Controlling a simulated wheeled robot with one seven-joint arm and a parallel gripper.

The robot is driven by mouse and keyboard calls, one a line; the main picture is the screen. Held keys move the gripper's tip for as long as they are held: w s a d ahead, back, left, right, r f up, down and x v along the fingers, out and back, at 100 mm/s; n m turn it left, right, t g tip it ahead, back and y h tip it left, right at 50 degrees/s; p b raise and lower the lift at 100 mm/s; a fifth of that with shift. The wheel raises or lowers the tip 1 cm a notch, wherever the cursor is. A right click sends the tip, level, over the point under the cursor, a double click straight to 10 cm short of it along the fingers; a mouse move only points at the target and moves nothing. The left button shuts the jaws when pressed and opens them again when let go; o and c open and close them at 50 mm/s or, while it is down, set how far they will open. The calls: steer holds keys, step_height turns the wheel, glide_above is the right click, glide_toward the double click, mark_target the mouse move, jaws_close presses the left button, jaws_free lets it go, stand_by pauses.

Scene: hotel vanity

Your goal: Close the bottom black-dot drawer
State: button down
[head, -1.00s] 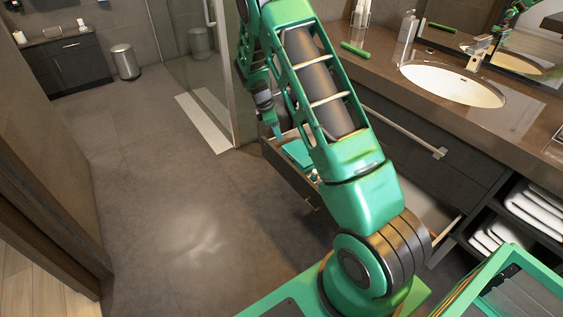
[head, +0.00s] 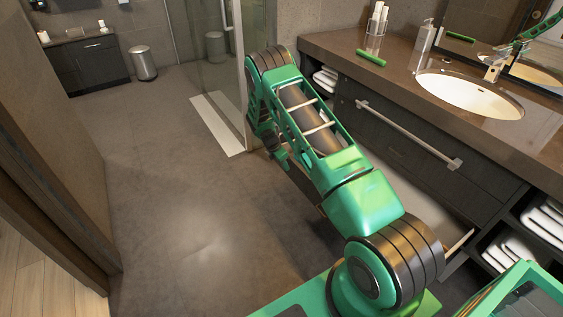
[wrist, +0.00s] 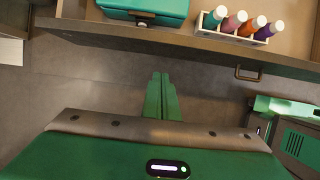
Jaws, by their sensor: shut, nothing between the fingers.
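An open drawer (wrist: 200,47) crosses the top of the wrist view, with a bronze handle (wrist: 250,74) on its outer front. Inside it are a teal case (wrist: 145,8) and a pale rack (wrist: 232,30) of several coloured bottles. My green gripper (wrist: 161,78) is shut and empty, outside the drawer, with its tips just short of the front. In the head view the gripper (head: 284,163) is low beside the cabinet. My arm hides most of the open drawer there; its pale edge (head: 459,242) shows at right. I cannot make out a black dot.
The upper drawer (head: 400,150) with a long metal bar handle (head: 405,133) looks shut. The counter (head: 395,75) holds a sink (head: 470,93). A glass shower panel (head: 225,65) stands behind my arm. The floor (head: 170,190) at left is clear.

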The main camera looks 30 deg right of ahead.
mark_target(294, 165)
steer(key=d, duration=0.1)
steer(key=d+f, duration=0.1)
steer(key=d, duration=0.1)
steer(key=d+f, duration=0.1)
steer(key=d, duration=0.1)
steer(key=shift+w+f, duration=0.1)
stand_by(0.4)
